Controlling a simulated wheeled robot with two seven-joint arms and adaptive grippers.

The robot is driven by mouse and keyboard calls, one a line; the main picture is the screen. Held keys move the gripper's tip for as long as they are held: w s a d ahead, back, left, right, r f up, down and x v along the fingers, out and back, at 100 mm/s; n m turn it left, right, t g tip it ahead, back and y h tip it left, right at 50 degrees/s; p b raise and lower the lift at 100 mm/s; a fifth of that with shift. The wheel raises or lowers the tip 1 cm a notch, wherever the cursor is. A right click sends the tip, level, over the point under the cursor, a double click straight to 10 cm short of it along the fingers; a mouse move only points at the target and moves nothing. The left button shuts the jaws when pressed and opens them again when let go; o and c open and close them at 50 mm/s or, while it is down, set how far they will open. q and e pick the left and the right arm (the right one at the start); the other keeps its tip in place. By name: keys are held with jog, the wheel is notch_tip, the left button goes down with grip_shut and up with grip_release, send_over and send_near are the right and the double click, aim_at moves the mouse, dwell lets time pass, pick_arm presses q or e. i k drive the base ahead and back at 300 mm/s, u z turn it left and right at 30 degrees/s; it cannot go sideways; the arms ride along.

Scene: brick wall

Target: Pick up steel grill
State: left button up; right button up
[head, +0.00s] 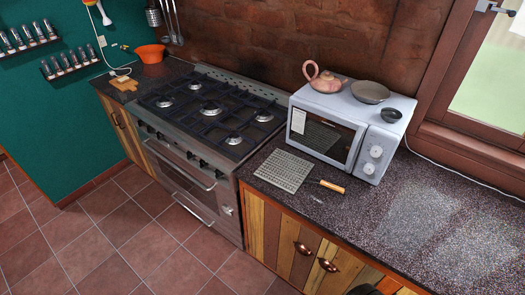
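The steel grill (284,170) is a flat, perforated silver-grey square plate with a wooden-tipped handle (332,186). It lies flat on the dark speckled counter (320,208), in front of the microwave and just right of the stove. The handle points right, towards the microwave's front right corner. Nothing covers the grill.
A white microwave (345,125) stands behind the grill, with a pink teapot (327,82), a dark pan (370,92) and a small dark bowl (391,115) on top. A gas stove (208,115) is at left. The counter at right is clear.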

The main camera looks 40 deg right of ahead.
aim_at(287, 172)
jog(key=i, duration=2.45)
jog(key=z, duration=2.7)
